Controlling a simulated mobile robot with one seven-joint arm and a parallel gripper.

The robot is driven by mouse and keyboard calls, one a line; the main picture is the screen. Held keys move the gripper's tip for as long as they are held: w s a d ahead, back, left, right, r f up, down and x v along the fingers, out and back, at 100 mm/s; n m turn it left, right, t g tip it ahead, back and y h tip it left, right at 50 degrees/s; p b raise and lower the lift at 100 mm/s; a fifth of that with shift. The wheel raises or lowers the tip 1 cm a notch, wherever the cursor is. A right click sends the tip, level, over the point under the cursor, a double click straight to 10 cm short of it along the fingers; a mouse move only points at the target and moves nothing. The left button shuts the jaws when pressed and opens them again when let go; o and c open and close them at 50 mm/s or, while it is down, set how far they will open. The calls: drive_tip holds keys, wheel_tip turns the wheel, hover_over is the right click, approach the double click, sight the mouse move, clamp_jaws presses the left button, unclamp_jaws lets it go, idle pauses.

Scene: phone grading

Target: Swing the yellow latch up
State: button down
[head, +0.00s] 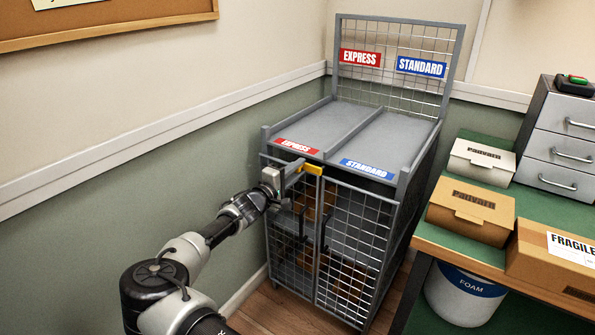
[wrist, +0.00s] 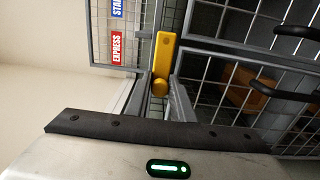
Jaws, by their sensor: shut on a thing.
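The yellow latch (head: 313,169) lies roughly level across the top of the seam between the two mesh doors of the grey cage cabinet (head: 438,105). It also shows in the wrist view (wrist: 164,58), with a rounded knob at its near end. My gripper (head: 297,167) is at the latch's left end, in front of the left door's top. In the wrist view, its two grey fingers (wrist: 158,98) stand on either side of the knob and are shut on it. The fingertips' exact contact is partly hidden.
Both mesh doors are closed, with black handles (head: 324,234) below the latch. Brown boxes stand behind the mesh. At right is a green-topped bench (head: 560,222) with cartons (head: 470,211) and a drawer unit (head: 565,145). A white FOAM bin (head: 465,297) stands under it.

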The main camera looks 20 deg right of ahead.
drive_tip(key=c, duration=1.6)
unclamp_jaws()
drive_tip(key=shift+a, duration=0.1)
drive_tip(key=p+v, duration=0.2)
drive_tip(key=v, duration=1.5)
drive_tip(key=shift+s+p, duration=0.2)
drive_tip(key=shift+p, duration=0.2)
